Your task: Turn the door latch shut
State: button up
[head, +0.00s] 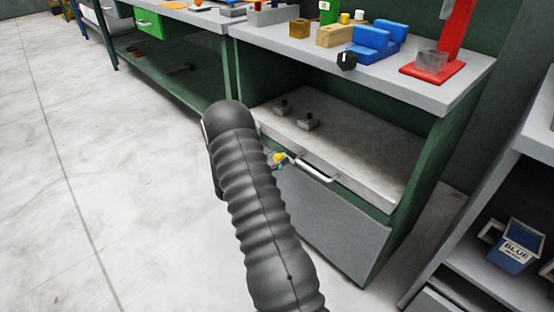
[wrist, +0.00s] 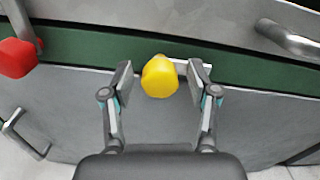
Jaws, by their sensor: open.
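A yellow knob (wrist: 160,76), which looks like the door latch's grip, stands in front of the green rail at the top of the grey door (wrist: 235,125). In the wrist view my gripper (wrist: 160,80) is open, with one finger on each side of the knob. Small gaps seem to show between the fingers and the knob. In the head view the yellow knob (head: 279,157) shows just right of my dark arm, above the grey door (head: 335,225). My arm hides most of the gripper there.
A red knob (wrist: 17,58) is at the left in the wrist view. A metal handle (head: 315,170) sticks out from the drawer above the door. The workbench (head: 455,85) carries blocks and a red stand. A blue bin (head: 513,245) stands on the right shelf. Open floor lies left.

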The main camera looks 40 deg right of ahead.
grip_shut()
jog(key=shift+f+b, duration=0.1)
jog(key=shift+b, duration=0.3)
jog(key=m+b, duration=0.2)
jog(key=b, duration=0.1)
jog(key=m+b, duration=0.1)
jog(key=b, duration=0.1)
jog(key=shift+f+m, duration=0.25)
jog(key=shift+m, duration=0.15)
jog(key=m+b, duration=0.5)
jog(key=b, duration=0.2)
jog(key=shift+r+m, duration=0.1)
jog(key=shift+m, duration=0.2)
jog(key=m+b, duration=0.1)
jog(key=m, duration=0.2)
jog(key=shift+r+b, duration=0.2)
jog(key=shift+b, duration=0.2)
jog(key=shift+r+m, duration=0.1)
jog(key=shift+m, duration=2.7)
